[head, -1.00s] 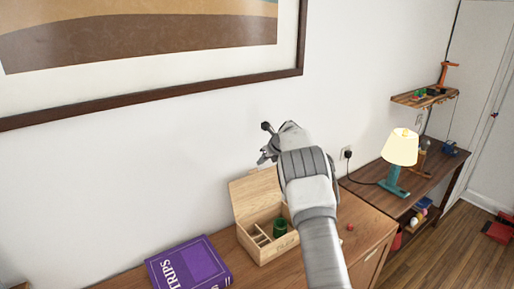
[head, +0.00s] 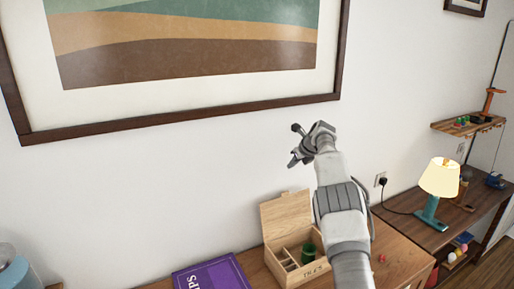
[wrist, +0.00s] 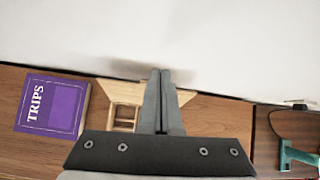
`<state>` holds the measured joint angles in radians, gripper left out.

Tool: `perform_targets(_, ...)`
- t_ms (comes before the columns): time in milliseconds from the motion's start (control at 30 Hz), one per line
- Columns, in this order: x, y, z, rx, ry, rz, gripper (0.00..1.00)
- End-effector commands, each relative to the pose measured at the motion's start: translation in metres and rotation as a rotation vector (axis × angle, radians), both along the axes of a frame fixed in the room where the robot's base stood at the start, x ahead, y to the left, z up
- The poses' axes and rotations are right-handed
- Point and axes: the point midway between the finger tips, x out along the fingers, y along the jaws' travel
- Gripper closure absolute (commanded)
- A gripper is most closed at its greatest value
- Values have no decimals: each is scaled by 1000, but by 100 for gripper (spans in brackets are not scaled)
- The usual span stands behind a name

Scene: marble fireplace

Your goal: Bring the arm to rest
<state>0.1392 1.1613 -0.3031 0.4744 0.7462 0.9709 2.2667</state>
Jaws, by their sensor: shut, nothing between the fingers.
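My gripper (head: 297,146) is raised in front of the white wall, above the wooden sideboard and below the picture frame. In the wrist view its two fingers (wrist: 160,72) are together with nothing between them. My arm reaches up from the bottom of the head view. Below the gripper, an open wooden box (head: 285,266) stands on the sideboard with its lid up. A green object (head: 308,252) is in the box. In the wrist view the fingers hide part of the box (wrist: 127,115).
A purple book (head: 212,275) lies left of the box. A small red object (head: 382,258) lies right of it. A lit lamp (head: 439,180) stands on a desk at the right, under a small shelf (head: 468,127). A framed picture (head: 185,120) hangs on the wall.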

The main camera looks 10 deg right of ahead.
Motion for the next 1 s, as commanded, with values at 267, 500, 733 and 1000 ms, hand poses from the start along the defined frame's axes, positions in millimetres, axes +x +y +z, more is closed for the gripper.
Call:
perform_targets(267,-51,-3,79,-231,-55,236,100)
perform_targets(500,-117,9,129,-438,-91,490,100)
perform_targets(733,-194,29,159,-637,-129,766,100)
perform_targets(1000,-297,57,169,-874,-177,1123,100)
